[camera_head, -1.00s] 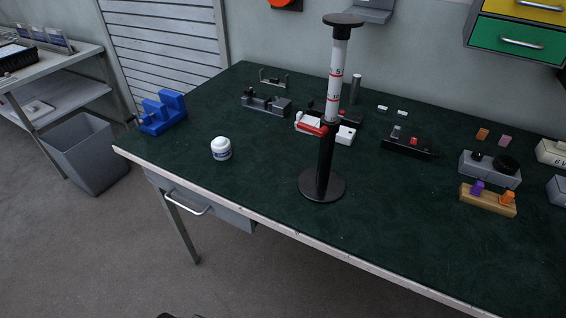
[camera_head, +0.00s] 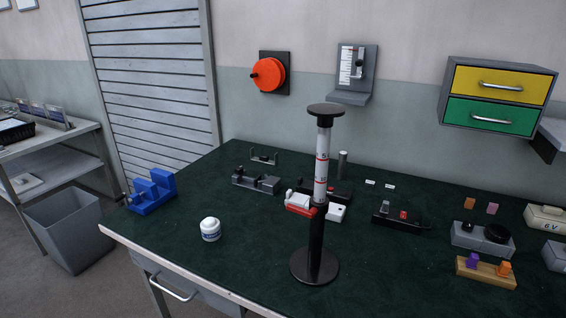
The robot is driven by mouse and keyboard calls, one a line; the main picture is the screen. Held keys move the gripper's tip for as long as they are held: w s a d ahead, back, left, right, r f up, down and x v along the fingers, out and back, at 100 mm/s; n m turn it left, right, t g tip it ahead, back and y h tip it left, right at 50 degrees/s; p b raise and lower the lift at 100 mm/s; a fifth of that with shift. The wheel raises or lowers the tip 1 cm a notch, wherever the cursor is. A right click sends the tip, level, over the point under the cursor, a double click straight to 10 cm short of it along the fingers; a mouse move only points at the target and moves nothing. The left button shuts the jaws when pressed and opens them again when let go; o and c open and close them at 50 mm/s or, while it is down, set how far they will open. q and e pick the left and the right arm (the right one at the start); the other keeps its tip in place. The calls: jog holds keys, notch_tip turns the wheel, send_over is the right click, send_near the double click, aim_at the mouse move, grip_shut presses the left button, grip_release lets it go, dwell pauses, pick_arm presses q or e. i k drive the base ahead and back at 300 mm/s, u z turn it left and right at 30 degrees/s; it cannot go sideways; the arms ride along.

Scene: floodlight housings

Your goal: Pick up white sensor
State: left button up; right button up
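A white block-like piece (camera_head: 337,213), which may be the white sensor, lies on the dark green bench top (camera_head: 400,270) just right of the black stand (camera_head: 322,235). Another white part (camera_head: 296,198) with a red bar (camera_head: 301,211) sits at the stand's left side. The stand's post hides the middle, so I cannot tell whether these white parts are one object. Two tiny white pieces (camera_head: 370,182) lie farther back. Neither of my grippers is in view.
A white jar (camera_head: 210,229) and a blue stepped block (camera_head: 152,192) stand on the left of the bench. A grey fixture (camera_head: 256,181) lies behind. A black box (camera_head: 400,217), a grey block (camera_head: 482,240) and a wooden block (camera_head: 486,271) occupy the right. The front middle is mostly clear.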

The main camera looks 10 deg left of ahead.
aim_at(210, 228)
jog(key=k, duration=0.5)
jog(key=u, duration=2.05)
jog(key=i, duration=1.6)
jog(key=z, duration=2.1)
